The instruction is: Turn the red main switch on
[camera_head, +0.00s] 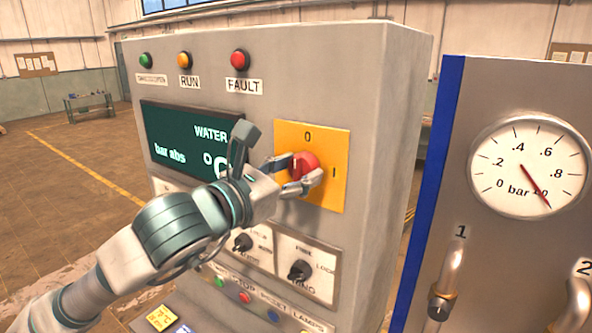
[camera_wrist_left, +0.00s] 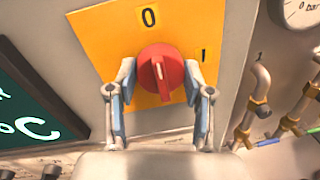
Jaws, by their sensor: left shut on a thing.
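The red main switch (camera_head: 304,165) is a round red knob on a yellow plate (camera_head: 328,140) on the front of the grey cabinet. The plate carries a 0 above the knob and a 1 to its right. In the left wrist view the red main switch (camera_wrist_left: 161,72) has its raised grip close to upright, with its upper end towards the 0. My left gripper (camera_head: 297,174) is shut on the knob; its fingers (camera_wrist_left: 158,85) sit on the left and right sides of it. My right gripper does not show.
Left of the plate is a dark display (camera_head: 185,135), partly behind my left gripper. Black selector knobs (camera_head: 301,270) and several push buttons lie below. A blue-edged panel with a round gauge (camera_head: 527,167) and pipe handles (camera_head: 447,280) stands at the right.

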